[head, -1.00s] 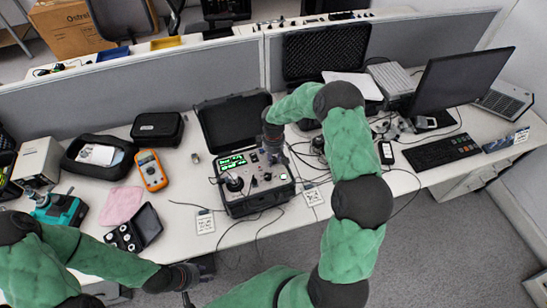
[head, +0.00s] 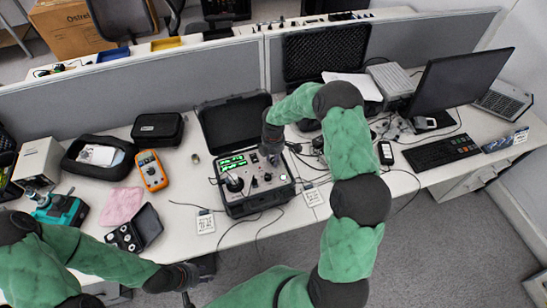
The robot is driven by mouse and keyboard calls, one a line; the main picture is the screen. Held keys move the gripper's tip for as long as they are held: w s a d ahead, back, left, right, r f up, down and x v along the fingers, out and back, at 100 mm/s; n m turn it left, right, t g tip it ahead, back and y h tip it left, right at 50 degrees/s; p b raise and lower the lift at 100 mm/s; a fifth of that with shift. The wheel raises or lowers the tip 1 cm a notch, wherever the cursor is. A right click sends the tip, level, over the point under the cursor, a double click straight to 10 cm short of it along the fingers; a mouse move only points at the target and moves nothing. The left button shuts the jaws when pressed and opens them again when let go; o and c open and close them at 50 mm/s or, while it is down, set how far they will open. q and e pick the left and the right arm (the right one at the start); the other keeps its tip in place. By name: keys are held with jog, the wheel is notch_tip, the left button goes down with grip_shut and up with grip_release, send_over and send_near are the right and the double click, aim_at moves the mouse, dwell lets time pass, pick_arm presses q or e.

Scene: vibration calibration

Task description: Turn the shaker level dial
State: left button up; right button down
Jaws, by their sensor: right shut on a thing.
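The shaker (head: 243,203) is an open black case with a panel of knobs, a green lit display (head: 233,162) and a round silver-and-black post on the panel's left. My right gripper (head: 272,157) reaches down onto the panel's upper right and is shut there. It covers what it holds, most likely the level dial, which I cannot make out. Other small knobs show below it. My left gripper (head: 190,276) hangs in front of the desk's front edge, away from the shaker. Its fingers are too small and dark to tell whether they are open.
An orange multimeter (head: 152,170), a pink cloth (head: 122,205), and a small open black case (head: 135,230) lie left of the shaker. A monitor (head: 460,80) and keyboard (head: 441,151) stand at right. Cables run around the shaker's front and right.

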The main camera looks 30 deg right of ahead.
jog(key=shift+n, duration=0.5)
jog(key=c, duration=1)
grip_release()
notch_tip(320, 180, up, 12)
